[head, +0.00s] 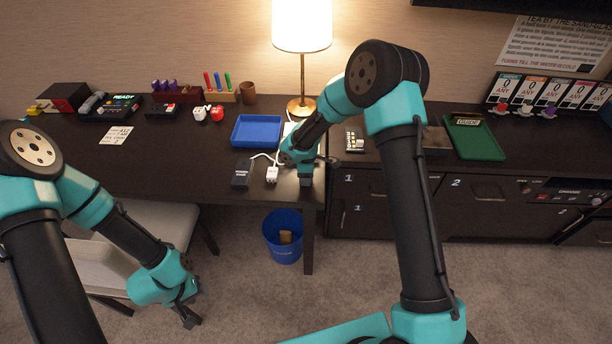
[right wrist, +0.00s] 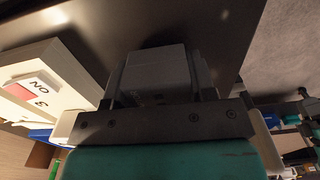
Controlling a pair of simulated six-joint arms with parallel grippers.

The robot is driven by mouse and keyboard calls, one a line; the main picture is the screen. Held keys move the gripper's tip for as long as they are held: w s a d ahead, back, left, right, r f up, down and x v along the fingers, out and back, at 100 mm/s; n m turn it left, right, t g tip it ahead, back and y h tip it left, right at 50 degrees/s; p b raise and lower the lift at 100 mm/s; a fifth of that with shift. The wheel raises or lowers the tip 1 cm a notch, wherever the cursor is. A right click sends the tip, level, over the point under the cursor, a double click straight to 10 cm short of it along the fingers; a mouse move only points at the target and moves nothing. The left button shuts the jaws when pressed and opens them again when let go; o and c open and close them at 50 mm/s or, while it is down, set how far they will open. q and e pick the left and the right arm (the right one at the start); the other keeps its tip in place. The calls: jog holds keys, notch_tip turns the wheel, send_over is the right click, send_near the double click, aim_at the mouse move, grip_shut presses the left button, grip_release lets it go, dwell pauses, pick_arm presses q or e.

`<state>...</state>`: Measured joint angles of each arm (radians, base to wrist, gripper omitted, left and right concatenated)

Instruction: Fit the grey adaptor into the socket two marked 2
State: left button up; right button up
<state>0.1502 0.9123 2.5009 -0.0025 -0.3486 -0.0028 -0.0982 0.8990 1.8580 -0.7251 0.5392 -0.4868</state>
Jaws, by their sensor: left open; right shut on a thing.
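My right gripper (head: 306,183) is at the desk's front edge, below the lamp. In the right wrist view it (right wrist: 155,95) is shut on the grey adaptor (right wrist: 155,72), a block between its fingers. A white socket strip (right wrist: 60,85) shows at the left of that view, with a red switch marked ON and a 3. The socket marked 2 cannot be made out; in the head view my right arm covers most of the strip. My left gripper (head: 190,317) is low over the floor beside the chair, open and empty.
A black box (head: 241,174) and a white plug (head: 271,175) with a cable lie left of my right gripper. A blue tray (head: 257,131) and the lamp (head: 302,60) stand behind. A blue bin (head: 283,236) is on the floor below. A green tray (head: 474,139) lies to the right.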

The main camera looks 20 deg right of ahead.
jog(key=shift+r, duration=1.75)
jog(key=s+a, duration=0.2)
jog(key=s, duration=0.5)
jog(key=s+a+r, duration=0.1)
jog(key=s+a, duration=0.1)
jog(key=s, duration=0.6)
jog(key=shift+s+a+r, duration=0.2)
jog(key=shift+a+r, duration=0.05)
jog(key=shift+w, duration=0.1)
jog(key=w+d+m, duration=0.1)
jog(key=w+m, duration=0.1)
jog(key=w, duration=0.1)
jog(key=w+d+m, duration=0.1)
jog(key=w+m, duration=0.1)
jog(key=w, duration=0.1)
jog(key=w+d+m, duration=0.1)
jog(key=w+m, duration=0.1)
jog(key=m, duration=0.1)
jog(key=shift+w+d+f, duration=0.3)
jog(key=shift+w+f, duration=0.05)
jog(key=shift+w, duration=0.05)
jog(key=w+d+m, duration=0.1)
jog(key=w+m, duration=0.1)
jog(key=w+d+m, duration=0.1)
jog(key=w+m, duration=0.1)
jog(key=w+d+m, duration=0.1)
jog(key=w+m, duration=0.1)
jog(key=m, duration=0.1)
jog(key=shift+w+d+f, duration=0.2)
jog(key=shift+w, duration=0.05)
